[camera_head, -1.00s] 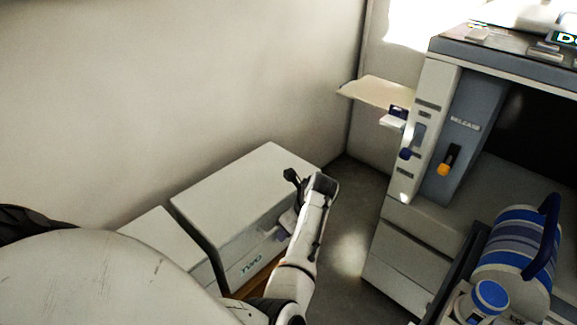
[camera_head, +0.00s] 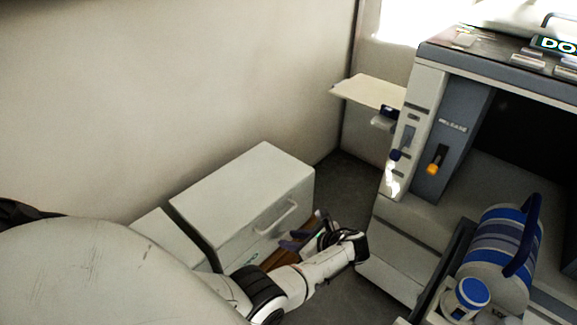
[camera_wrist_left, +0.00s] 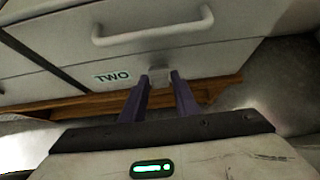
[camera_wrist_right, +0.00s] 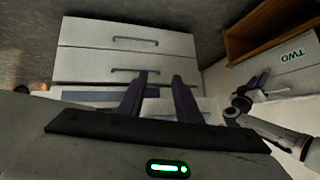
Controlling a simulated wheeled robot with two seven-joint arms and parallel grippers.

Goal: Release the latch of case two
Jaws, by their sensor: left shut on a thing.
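Case two is a pale box (camera_head: 235,190) standing low against the wall, with a bar handle (camera_head: 277,216) on its front face. In the left wrist view its front shows the handle (camera_wrist_left: 152,30), a "TWO" label (camera_wrist_left: 113,77) and a small pale latch (camera_wrist_left: 159,76) at the lower edge. My left gripper (camera_wrist_left: 159,77) is shut on the latch, its dark purple fingers on either side of it. In the head view this gripper (camera_head: 288,243) is low before the case front. My right gripper (camera_wrist_right: 160,76) is open and empty in its wrist view.
A cabinet with drawers (camera_wrist_right: 125,65) stands to the right, with an orange-tipped lever (camera_head: 435,163). A striped blue canister (camera_head: 497,245) and a blue-lidded jar (camera_head: 470,297) are at the lower right. Bare floor (camera_head: 350,190) lies between case and cabinet.

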